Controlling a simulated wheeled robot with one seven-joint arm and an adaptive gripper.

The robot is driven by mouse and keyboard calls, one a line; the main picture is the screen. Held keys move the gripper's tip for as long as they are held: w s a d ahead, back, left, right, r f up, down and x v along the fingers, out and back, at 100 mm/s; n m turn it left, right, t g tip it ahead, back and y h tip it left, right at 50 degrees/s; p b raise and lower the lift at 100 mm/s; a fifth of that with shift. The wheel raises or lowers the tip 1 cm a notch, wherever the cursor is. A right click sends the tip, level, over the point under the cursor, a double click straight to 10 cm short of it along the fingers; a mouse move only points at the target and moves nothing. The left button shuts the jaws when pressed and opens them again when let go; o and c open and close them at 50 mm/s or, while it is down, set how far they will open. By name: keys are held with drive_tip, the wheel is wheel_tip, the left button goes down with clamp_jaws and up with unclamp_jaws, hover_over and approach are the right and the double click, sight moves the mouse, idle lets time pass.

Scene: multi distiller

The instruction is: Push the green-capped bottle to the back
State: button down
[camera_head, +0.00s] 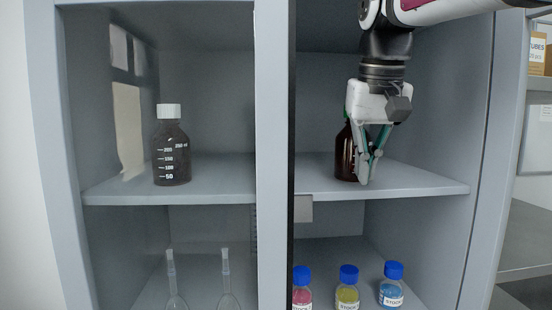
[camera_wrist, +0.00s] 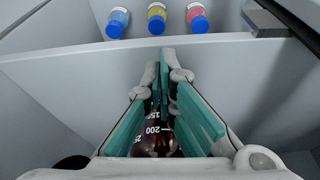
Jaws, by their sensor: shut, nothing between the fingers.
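The green-capped bottle (camera_head: 345,153) is brown glass and stands upright on the upper shelf of the right compartment. Only a sliver of its green cap shows; my gripper hides most of the cap and the bottle's right side. My gripper (camera_head: 366,178) points down in front of the bottle, its fingertips shut and empty near the shelf. In the wrist view, the bottle (camera_wrist: 158,138) shows its white scale marks behind and between the fingers (camera_wrist: 160,58). I cannot tell whether the fingers touch the bottle.
A white-capped brown bottle (camera_head: 171,150) stands on the left upper shelf, beyond the cabinet's middle post (camera_head: 270,120). Below are blue-capped bottles of pink (camera_head: 302,290), yellow (camera_head: 348,290) and blue (camera_head: 392,288) liquid. The upper shelf (camera_head: 425,182) is clear to the gripper's right.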

drive_tip(key=shift+w, duration=0.3)
